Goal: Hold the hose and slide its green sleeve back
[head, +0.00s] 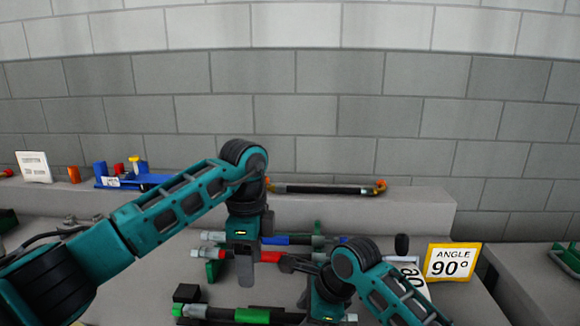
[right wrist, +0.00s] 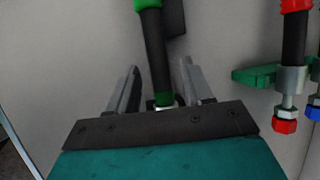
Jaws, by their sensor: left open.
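The black hose (head: 289,317) with the green sleeve (head: 252,316) lies across the front of the bench in the head view. In the right wrist view the hose (right wrist: 157,50) runs down between my right gripper's fingers, with the green sleeve (right wrist: 148,4) at the top edge and a green band near its metal end. My right gripper (right wrist: 156,85) is open, one finger on each side of the hose, with gaps visible. My left gripper (head: 243,284) is open and points down, just beyond the green sleeve in the picture. Its height over the bench is unclear.
A hose with a red sleeve (head: 243,257) and one with a blue sleeve (head: 276,239) lie behind. Another hose (head: 322,190) rests on the rear ledge. A yellow "ANGLE 90°" sign (head: 450,263) stands right. In the right wrist view, a red nut (right wrist: 285,125) is at right.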

